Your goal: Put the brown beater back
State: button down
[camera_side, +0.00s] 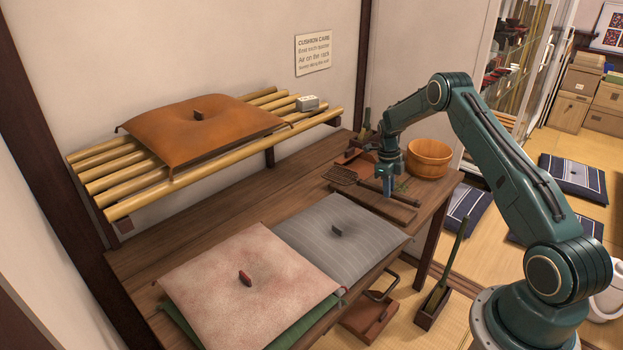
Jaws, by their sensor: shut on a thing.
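The brown beater (341,175) has a woven, fan-like head at the left and a thin handle running to the right. It is at the far right part of the wooden bench, over or beside a flat dark wooden holder (368,203). My gripper (388,188) points down and is shut on the beater at its handle. The fingers hide the gripped part. I cannot tell whether the beater touches the holder or hangs just above it.
A wooden tub (429,158) stands close to the right of my gripper. A grey striped cushion (340,238) and a pink cushion (245,290) lie nearer on the bench (205,225). An orange cushion (200,130) lies on a bamboo rack (125,208). The bench's middle strip is clear.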

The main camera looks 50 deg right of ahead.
jog(key=shift+f, duration=1.2)
jog(key=c, duration=1.3)
grip_release()
jog(key=r, duration=0.4)
jog(key=w+r, duration=0.1)
jog(key=r, duration=0.4)
jog(key=w+r, duration=0.1)
jog(key=r, duration=0.3)
jog(key=shift+a+r, duration=0.1)
jog(key=shift+r, duration=0.2)
jog(key=shift+a+r, duration=0.1)
